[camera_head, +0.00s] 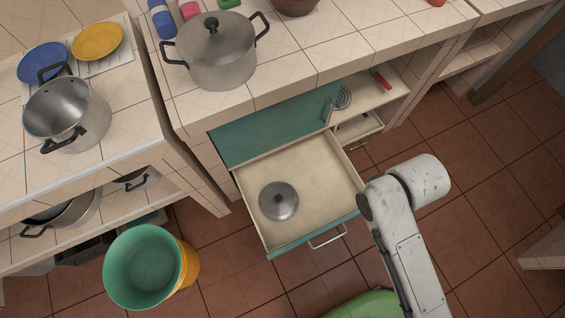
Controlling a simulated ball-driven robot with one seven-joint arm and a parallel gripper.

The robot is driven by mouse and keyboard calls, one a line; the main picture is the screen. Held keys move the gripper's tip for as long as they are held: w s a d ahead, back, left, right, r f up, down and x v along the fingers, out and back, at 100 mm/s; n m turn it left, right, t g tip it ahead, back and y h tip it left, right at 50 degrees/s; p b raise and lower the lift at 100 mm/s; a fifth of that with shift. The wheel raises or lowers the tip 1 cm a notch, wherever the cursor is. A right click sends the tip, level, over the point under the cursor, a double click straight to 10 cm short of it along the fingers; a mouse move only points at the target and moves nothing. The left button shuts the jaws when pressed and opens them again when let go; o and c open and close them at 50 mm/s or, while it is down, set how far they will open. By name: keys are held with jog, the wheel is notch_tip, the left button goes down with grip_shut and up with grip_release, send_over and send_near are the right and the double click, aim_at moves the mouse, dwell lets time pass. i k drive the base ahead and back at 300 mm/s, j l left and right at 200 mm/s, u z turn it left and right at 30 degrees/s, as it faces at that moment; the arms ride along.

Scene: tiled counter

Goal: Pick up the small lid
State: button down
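A small round metal lid (279,201) with a dark knob lies in the open drawer (318,165), near the drawer's front left. The drawer is pulled out from under the counter and holds nothing else that I can see. My arm reaches up from the bottom right, and its upper end is to the right of the drawer. My gripper does not show in this view. A larger lid with a black knob (212,25) sits on the big pot on the counter.
The big pot (222,68) stands on the tiled counter above the drawer. An open pot (66,113) and blue and yellow plates stand at left. A green bucket (143,266) is on the floor. The drawer's front has a metal handle (327,238).

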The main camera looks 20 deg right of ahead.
aim_at(278, 200)
jog(key=k+j, duration=0.15)
jog(key=k, duration=0.25)
jog(key=k+j, duration=0.15)
jog(key=k, duration=0.3)
